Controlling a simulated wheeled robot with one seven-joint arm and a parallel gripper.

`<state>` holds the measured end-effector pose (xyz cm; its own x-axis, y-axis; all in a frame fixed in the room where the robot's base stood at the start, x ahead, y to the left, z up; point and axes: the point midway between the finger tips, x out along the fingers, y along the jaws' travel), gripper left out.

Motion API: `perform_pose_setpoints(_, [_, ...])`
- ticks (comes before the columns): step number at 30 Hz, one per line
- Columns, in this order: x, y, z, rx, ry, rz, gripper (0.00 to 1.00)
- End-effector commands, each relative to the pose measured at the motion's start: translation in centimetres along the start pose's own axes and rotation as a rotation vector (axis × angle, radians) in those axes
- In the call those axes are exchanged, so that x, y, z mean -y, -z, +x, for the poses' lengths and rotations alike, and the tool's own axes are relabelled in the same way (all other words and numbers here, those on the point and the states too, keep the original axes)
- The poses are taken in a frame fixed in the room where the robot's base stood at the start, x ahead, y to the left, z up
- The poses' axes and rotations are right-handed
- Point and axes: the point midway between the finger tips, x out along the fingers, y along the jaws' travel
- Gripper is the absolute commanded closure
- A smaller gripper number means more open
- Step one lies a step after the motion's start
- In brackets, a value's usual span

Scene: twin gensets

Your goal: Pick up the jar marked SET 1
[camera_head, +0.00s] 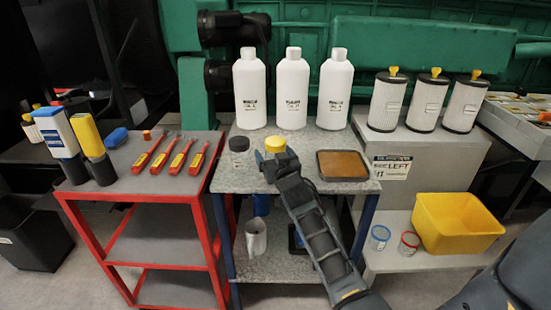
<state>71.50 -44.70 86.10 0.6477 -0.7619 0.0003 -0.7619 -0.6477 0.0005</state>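Two small jar-like containers stand on the speckled top of the middle cart (345,186). One has a dark lid (239,144); the other has a yellow lid (275,144). Two more small clear jars, one blue-rimmed (380,237) and one red-rimmed (409,243), stand on the low right shelf. I cannot read SET 1 on any of them. My gripper (277,165) reaches over the middle cart, right in front of the yellow-lidded jar, and hides its lower part. I cannot tell whether the fingers touch it or are open.
Three white bottles (292,92) stand behind the jars. A brown-filled tray (341,165) lies to the right. White filter canisters (388,102), a sign (390,168) and a yellow bin (456,222) are on the right.

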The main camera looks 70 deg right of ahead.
Motion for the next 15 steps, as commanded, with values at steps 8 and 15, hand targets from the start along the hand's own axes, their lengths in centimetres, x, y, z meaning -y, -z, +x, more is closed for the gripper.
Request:
perform_pose_setpoints(8, [0.02,-0.02,-0.04,0.0,0.0,0.0,0.28])
perform_pose_setpoints(15, [0.02,-0.01,-0.05,0.0,0.0,0.0,0.51])
